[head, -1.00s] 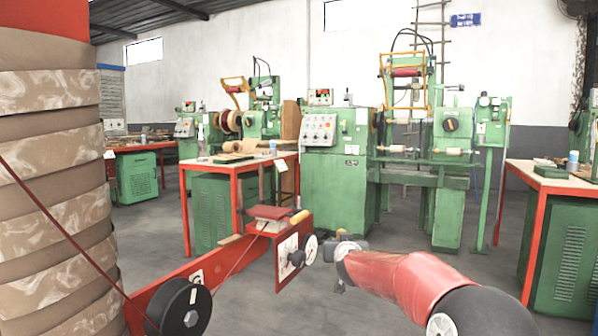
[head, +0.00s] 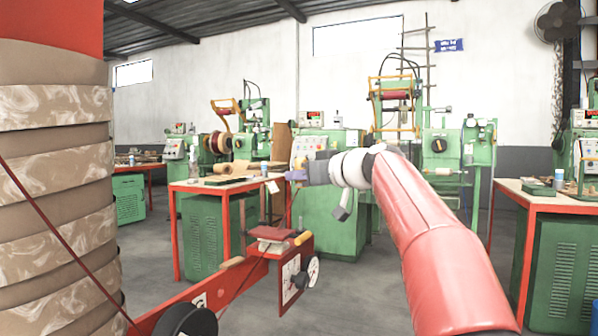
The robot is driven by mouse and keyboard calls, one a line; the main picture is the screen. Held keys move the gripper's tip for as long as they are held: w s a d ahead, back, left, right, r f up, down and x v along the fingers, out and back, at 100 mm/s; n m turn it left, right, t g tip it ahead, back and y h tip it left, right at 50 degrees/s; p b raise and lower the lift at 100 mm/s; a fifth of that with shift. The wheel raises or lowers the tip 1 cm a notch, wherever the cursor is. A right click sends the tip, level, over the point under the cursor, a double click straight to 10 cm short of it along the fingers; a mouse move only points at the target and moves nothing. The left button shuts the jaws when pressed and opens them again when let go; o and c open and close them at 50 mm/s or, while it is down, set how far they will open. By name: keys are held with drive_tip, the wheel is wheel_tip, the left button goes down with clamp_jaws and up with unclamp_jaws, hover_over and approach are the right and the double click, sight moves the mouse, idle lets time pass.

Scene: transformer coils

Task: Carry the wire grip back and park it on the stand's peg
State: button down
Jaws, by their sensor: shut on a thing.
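My gripper (head: 311,172) is in the middle of the head view, pointing left, raised above the red stand. A small purple-blue piece (head: 295,175) shows at its tip; my gripper is shut on it, and it is probably the wire grip. The fingers are too small to make out. The red stand (head: 240,281) reaches in from the lower left, with a dial plate (head: 291,281), a black spool (head: 187,321), a yellow-ended rod (head: 303,238) and thin upright posts. I cannot tell which part is the peg. The gripper is apart from the stand.
A large wrapped coil (head: 55,180) fills the left side, with a dark red wire (head: 65,240) slanting down across it. A red-legged table (head: 220,184) and green machines stand behind. Another table (head: 560,193) is at right. Grey floor is open between.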

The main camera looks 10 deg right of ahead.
drive_tip(key=shift+s+a+r+y, duration=0.15)
drive_tip(key=shift+s+y, duration=0.15)
drive_tip(key=shift+a, duration=0.1)
drive_tip(key=shift+f+b, duration=2.2)
drive_tip(key=shift+f, duration=0.4)
drive_tip(key=shift+s+b, duration=0.15)
drive_tip(key=shift+b, duration=0.15)
drive_tip(key=shift+f, duration=0.1)
drive_tip(key=shift+f+b, duration=1.15)
drive_tip(key=shift+b, duration=0.25)
